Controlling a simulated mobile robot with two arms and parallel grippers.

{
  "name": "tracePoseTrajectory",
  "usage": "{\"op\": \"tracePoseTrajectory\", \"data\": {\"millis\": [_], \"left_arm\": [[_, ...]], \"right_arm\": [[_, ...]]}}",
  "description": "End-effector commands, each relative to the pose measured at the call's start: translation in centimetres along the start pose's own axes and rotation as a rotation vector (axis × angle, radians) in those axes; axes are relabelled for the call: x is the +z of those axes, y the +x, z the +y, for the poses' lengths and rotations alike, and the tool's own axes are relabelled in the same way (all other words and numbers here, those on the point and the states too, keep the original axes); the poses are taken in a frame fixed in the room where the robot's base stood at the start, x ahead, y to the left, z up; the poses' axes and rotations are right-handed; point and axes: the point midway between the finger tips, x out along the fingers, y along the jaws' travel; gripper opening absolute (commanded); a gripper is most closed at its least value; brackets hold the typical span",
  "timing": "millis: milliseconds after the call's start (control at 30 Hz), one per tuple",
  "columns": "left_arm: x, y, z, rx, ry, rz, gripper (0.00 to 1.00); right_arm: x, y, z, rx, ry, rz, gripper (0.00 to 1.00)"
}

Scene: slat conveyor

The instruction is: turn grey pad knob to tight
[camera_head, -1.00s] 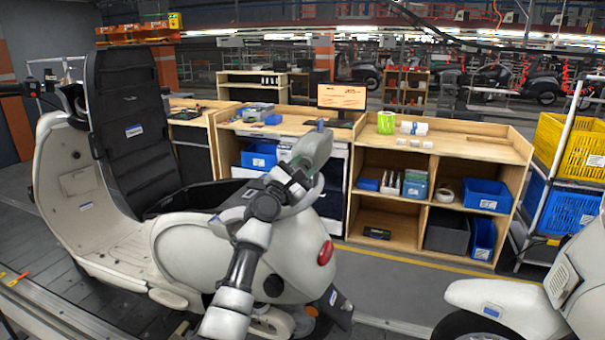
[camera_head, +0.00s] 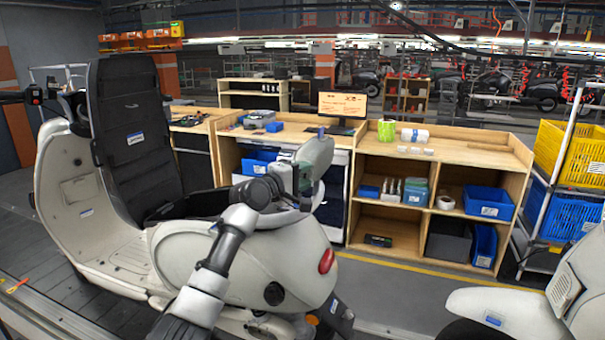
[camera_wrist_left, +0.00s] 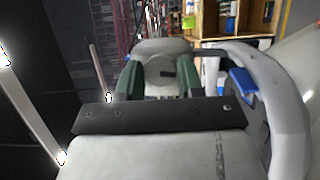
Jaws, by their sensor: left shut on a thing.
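The grey pad (camera_head: 317,153) stands upright behind the seat of the cream scooter, above its rear rail. My left gripper (camera_head: 302,176) reaches it from the left, at the pad's lower part. In the left wrist view its green fingers (camera_wrist_left: 160,78) are shut at the pad's knob, with the rounded pale grey pad (camera_wrist_left: 163,48) beyond them. A small dark bar shows between the fingers. The knob is mostly hidden by the fingers, so its setting cannot be read. My right gripper is not in view.
The scooter's curved grey rail (camera_wrist_left: 287,118) with a blue tag (camera_wrist_left: 242,83) runs close to the right of the gripper. A wooden shelf bench (camera_head: 440,148) is behind. Another scooter (camera_head: 510,310) is at the lower right.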

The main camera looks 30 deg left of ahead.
Motion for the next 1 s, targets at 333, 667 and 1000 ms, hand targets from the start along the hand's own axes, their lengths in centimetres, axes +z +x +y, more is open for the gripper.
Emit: {"op": "tracePoseTrajectory", "data": {"millis": [333,667,1000], "left_arm": [[0.0,0.0,0.5,-0.129,0.307,0.000,0.14],[0.1,0.0,0.6,-0.248,0.596,-0.001,0.14],[0.2,0.1,0.5,-0.368,0.890,-0.001,0.14]], "right_arm": [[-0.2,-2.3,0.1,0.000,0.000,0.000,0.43],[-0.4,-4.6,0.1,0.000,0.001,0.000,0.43],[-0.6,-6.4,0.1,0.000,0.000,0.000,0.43]]}}
